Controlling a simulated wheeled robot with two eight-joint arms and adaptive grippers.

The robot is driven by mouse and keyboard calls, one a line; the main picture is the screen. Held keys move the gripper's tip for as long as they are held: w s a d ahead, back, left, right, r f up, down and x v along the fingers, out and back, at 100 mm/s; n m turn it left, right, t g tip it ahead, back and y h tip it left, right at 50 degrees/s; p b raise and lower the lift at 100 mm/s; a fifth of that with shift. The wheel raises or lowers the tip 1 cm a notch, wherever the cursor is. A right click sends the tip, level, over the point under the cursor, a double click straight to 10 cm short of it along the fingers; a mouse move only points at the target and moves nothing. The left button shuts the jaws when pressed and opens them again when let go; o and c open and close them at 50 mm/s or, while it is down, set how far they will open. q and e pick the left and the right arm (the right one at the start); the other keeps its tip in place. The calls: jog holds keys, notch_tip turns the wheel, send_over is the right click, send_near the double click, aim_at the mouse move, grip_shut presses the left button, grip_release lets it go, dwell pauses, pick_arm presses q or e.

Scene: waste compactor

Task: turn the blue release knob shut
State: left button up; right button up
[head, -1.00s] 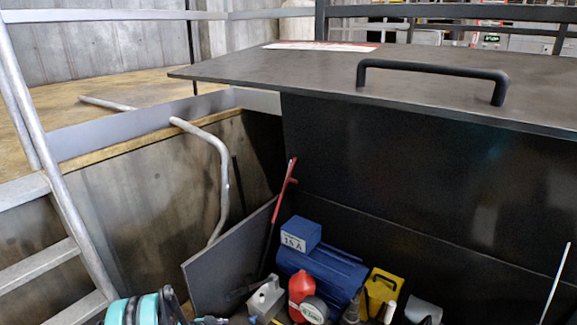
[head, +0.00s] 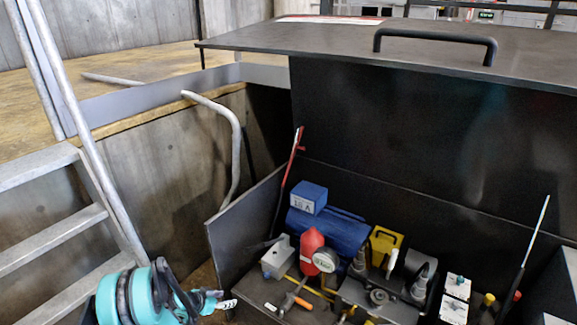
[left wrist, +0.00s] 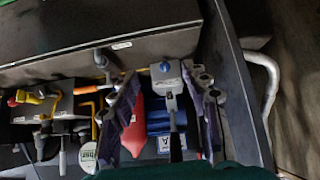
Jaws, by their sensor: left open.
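The blue release knob (left wrist: 164,66) is a small round blue knob on a light grey block (left wrist: 167,77) in the left wrist view. My left gripper (left wrist: 166,88) is open. In the wrist view its two fingers frame the block with the knob between them, apart from it. In the head view the left gripper (head: 217,300) is at the lower left, beside the box's left wall. My right gripper is not in view.
The box holds a blue motor (head: 335,232), a red bottle (head: 310,248), a round gauge (head: 325,260), a yellow piece (head: 384,244) and several tools. The raised lid (head: 420,50) overhangs behind. A metal stair (head: 55,240) stands at left.

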pick_arm(q)
jog(key=s+d+r+n+y, duration=0.15)
jog(key=s+r, duration=0.25)
jog(key=r, duration=0.8)
jog(key=s+d+r+n+y, duration=0.1)
jog(key=s+d+r+n, duration=0.3)
jog(key=r, duration=0.8)
jog(key=s+r+y, duration=0.1)
jog(key=s+r, duration=0.2)
jog(key=s, duration=0.8)
jog(key=s+r+y, duration=0.1)
jog(key=s+r, duration=0.2)
jog(key=s, duration=0.8)
jog(key=shift+s+r+n, duration=0.35)
jog(key=shift+n, duration=0.1)
